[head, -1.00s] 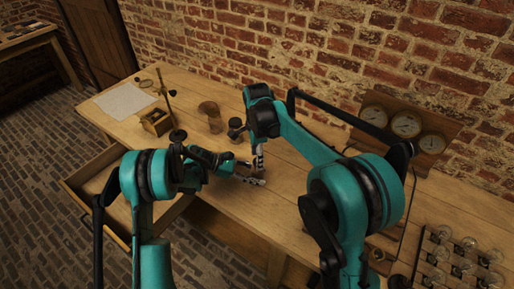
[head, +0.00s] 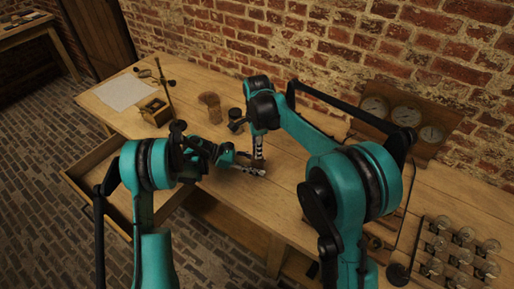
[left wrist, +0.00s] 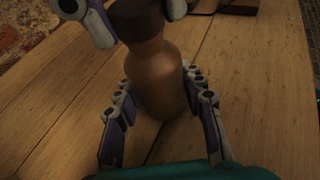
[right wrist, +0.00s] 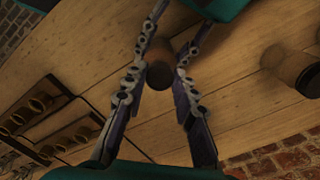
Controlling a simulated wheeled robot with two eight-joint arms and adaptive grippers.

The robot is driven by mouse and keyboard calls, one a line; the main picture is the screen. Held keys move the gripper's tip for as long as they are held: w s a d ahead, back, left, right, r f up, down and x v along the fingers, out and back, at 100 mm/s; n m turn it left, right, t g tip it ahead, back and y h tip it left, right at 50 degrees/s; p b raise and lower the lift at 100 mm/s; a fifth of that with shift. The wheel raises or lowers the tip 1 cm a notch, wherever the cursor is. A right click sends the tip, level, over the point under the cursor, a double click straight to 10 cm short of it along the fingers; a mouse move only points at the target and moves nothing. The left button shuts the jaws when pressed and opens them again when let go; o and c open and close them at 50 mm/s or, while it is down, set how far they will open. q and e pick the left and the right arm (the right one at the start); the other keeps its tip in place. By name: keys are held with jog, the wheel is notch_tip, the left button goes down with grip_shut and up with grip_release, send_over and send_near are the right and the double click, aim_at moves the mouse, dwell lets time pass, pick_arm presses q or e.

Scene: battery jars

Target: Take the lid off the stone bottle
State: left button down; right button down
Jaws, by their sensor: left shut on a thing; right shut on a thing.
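The stone bottle is a brown, rounded jug (left wrist: 158,75) with a narrower, darker top. In the left wrist view it stands between the fingers of my left gripper (left wrist: 160,88), which is shut on its body. My right gripper (right wrist: 163,65) is shut around the dark round top (right wrist: 160,75), seen end-on in the right wrist view; its fingertips also flank the bottle's top in the left wrist view. I cannot see a gap between lid and bottle. In the head view the grippers meet over the table and mostly hide the bottle.
A brown cylinder (head: 212,106) and a dark-topped jar (head: 236,121) stand behind the grippers. A wooden box (head: 155,110) and paper sheet (head: 122,92) lie at the left. An open drawer (head: 88,180) juts out in front. A gauge panel (head: 425,145) and glass-jar rack (head: 455,255) are right.

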jog(key=shift+r, duration=0.15)
dwell(0.4)
jog(key=shift+r, duration=0.9)
jog(key=shift+r, duration=2.05)
pick_arm(q)
jog(key=c, duration=0.8)
grip_release()
jog(key=shift+c, duration=0.2)
